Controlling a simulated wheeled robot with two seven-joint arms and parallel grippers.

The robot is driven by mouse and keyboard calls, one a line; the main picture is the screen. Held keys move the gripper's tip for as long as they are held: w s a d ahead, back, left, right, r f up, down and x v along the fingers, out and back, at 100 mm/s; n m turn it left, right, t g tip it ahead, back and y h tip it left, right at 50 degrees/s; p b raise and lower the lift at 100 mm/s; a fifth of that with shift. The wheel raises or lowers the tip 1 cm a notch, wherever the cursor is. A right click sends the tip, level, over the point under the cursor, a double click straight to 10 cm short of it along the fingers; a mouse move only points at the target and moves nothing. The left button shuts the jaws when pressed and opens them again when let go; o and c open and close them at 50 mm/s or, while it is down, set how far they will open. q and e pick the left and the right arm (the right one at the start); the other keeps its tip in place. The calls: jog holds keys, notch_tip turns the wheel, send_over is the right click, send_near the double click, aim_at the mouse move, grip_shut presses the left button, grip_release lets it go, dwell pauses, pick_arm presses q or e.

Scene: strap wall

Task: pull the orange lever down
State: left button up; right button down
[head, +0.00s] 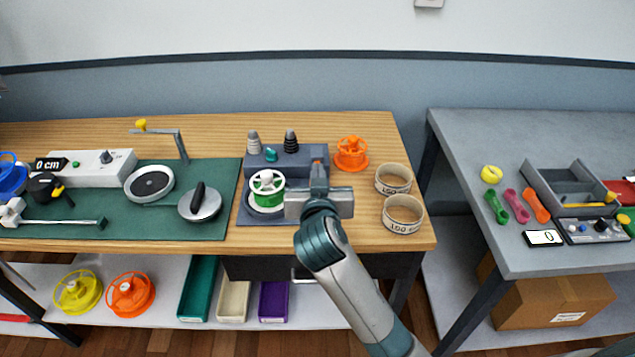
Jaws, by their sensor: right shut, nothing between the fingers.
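A small orange piece (317,161), which looks like the lever, shows at the front of a dark grey-blue block (283,160) on the wooden bench. Most of it is hidden behind my right gripper (319,171). My right gripper is shut with nothing between its fingers. Its fingertips point away from me and are at or just in front of the orange piece; I cannot tell whether they touch. My left gripper is not in view.
A green and white spool (267,187) stands left of my right gripper. A green mat (120,226) with devices lies left.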

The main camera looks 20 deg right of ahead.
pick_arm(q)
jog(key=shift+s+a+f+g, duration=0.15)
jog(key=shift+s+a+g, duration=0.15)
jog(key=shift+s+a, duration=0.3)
pick_arm(e)
notch_tip(320, 180, down, 4)
jog(key=shift+s+r, duration=0.15)
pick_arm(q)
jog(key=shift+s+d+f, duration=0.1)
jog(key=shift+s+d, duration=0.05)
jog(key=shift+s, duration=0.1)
